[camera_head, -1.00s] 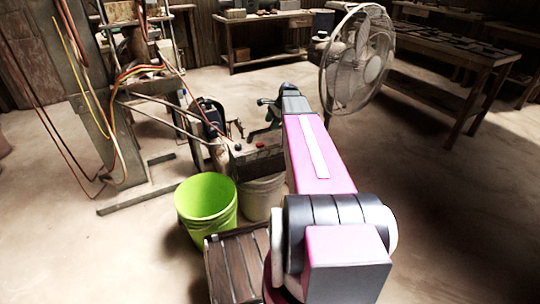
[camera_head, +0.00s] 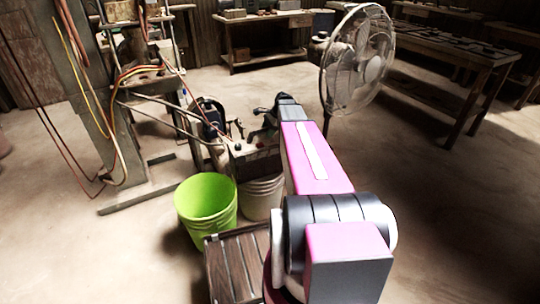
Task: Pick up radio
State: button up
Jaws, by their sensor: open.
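I cannot pick out the radio for certain. My pink and grey arm reaches forward over the right side of this spot. My gripper (camera_head: 266,119) is a small dark shape at the far end of the arm, just above and behind the boxy object. It is open, and nothing shows in it. The fingertips are small and partly lost against the dark clutter, and the arm hides what lies behind it.
A green bucket (camera_head: 206,200) and a white bucket (camera_head: 261,198) stand left of my arm, behind a slatted wooden crate (camera_head: 233,266). A metal frame (camera_head: 97,120) with hoses stands left. A fan (camera_head: 357,62) and a workbench (camera_head: 450,75) stand right. Floor at right is open.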

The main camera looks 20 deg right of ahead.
jog(key=shift+f, duration=0.15)
grip_shut()
dwell(1.5)
